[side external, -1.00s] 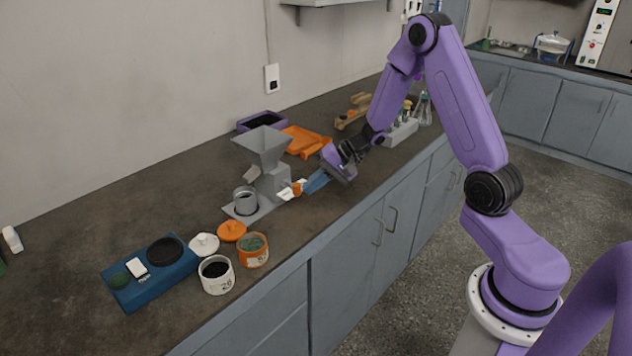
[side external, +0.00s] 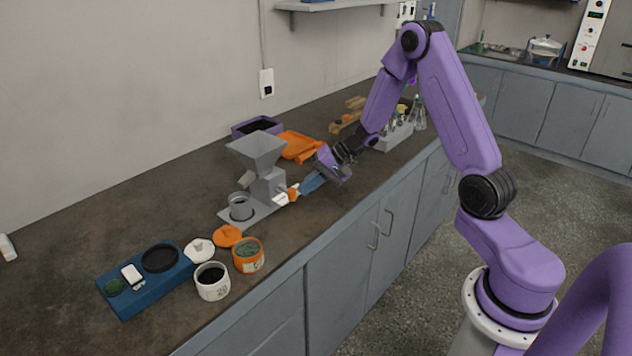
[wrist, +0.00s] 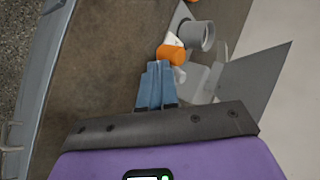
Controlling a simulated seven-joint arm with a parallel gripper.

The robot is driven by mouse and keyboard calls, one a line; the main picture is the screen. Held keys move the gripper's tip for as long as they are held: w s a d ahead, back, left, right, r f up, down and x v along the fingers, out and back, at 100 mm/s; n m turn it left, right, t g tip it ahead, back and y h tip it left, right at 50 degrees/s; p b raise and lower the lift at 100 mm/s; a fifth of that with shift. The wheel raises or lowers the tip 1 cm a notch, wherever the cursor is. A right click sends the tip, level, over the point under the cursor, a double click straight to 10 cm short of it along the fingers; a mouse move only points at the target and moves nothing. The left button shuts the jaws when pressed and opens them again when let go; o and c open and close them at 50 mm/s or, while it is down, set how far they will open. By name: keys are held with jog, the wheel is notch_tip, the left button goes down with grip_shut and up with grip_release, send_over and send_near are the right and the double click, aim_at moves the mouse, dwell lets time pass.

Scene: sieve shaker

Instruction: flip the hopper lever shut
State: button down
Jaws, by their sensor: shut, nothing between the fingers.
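The grey hopper (side external: 257,150) stands on its base plate on the bench, with a metal cup (side external: 240,208) under its outlet. The hopper lever has an orange knob (side external: 293,194) on the side facing me; the knob also shows in the wrist view (wrist: 171,54). My gripper (side external: 305,188) has blue fingers, shut and empty, with the tips right by the orange knob. In the wrist view the fingertips (wrist: 159,66) are just below the knob, touching or almost touching it. The lever's arm is mostly hidden behind the knob.
An orange jar (side external: 248,255), a white jar (side external: 212,282), loose lids (side external: 199,250) and a blue scale-like box (side external: 150,282) stand front left. An orange tray (side external: 300,146) and a purple bin (side external: 257,127) lie behind the hopper. The bench's front edge is close to my gripper.

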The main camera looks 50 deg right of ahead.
jog(key=s+d+r, duration=0.6)
jog(key=s+r, duration=0.1)
jog(key=s, duration=0.2)
jog(key=shift+s+d, duration=0.15)
